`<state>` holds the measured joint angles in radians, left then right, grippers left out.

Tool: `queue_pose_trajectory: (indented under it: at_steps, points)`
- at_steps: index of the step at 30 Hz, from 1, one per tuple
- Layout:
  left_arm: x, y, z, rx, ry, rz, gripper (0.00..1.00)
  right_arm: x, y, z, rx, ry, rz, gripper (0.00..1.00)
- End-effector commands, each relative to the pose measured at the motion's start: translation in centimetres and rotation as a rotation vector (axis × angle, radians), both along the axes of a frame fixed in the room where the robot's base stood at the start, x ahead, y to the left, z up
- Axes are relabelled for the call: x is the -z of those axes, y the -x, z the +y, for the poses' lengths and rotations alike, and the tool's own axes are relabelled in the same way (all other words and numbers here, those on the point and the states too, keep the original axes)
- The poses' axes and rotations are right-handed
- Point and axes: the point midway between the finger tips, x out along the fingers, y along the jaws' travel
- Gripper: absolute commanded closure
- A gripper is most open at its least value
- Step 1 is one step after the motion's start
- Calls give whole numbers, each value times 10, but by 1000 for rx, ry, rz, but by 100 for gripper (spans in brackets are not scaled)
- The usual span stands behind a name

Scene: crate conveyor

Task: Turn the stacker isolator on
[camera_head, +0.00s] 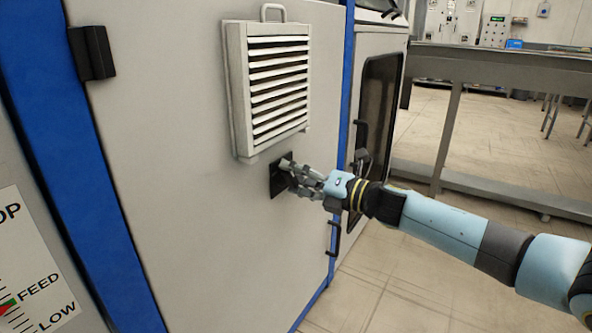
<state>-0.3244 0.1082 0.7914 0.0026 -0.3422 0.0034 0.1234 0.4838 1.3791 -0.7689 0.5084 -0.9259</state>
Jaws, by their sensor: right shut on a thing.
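The stacker isolator (275,184) shows as a small dark square plate on the pale grey cabinet face, just below the louvred vent. My right gripper (289,171) is at the plate, its fingers shut on the isolator's handle. The fingers cover most of the handle, so its angle cannot be told. My right arm comes in from the right edge. My left gripper is not in view.
The louvred vent (238,90) juts out just above the isolator. A blue-edged cabinet door with a dark window (378,100) stands to the right. A label marked FEED and LOW (25,265) is at the lower left. A grey conveyor frame (500,62) stands behind on the tiled floor.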

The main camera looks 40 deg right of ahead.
Motion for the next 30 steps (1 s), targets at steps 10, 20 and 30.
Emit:
queue_pose_trajectory:
  at_steps: [10,20,30]
  points:
    - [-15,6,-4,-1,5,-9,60,-1,-1,-1,2,-284,117,70]
    - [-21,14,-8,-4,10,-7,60,1,-1,-2,2,-462,191,70]
    - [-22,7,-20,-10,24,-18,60,2,-1,-1,1,-529,219,70]
